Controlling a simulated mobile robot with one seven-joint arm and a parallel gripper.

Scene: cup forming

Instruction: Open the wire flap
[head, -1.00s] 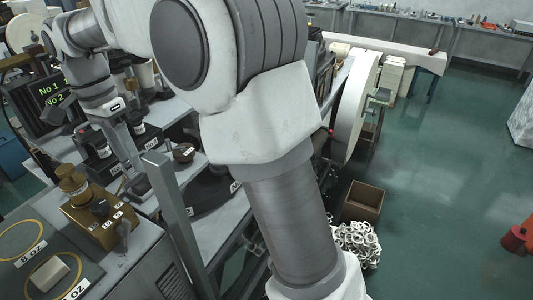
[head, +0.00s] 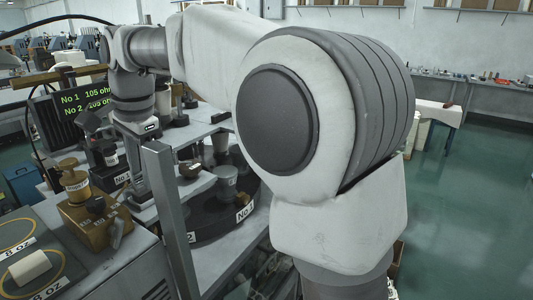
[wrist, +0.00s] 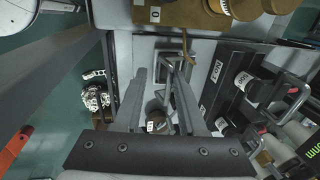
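My gripper (wrist: 160,76) points down in the wrist view, its two grey fingers apart with no object clearly held between them. A thin grey wire-like frame (wrist: 174,62) shows close to the fingertips, nearer the right one. I cannot tell for sure whether it is the wire flap, or whether a finger touches it. In the head view my gripper (head: 138,190) is low over the grey bench, left of an upright grey post, and its fingertips are too small to read. No wire flap is clear in the head view.
The brass fixture (head: 95,208) stands left of my gripper, and the grey post (head: 170,215) right of it. A dark round turntable (head: 208,224) with cups lies beyond the post. Wire brackets on a dark box (wrist: 232,88) stand at right in the wrist view. Green floor (head: 460,200) is clear.

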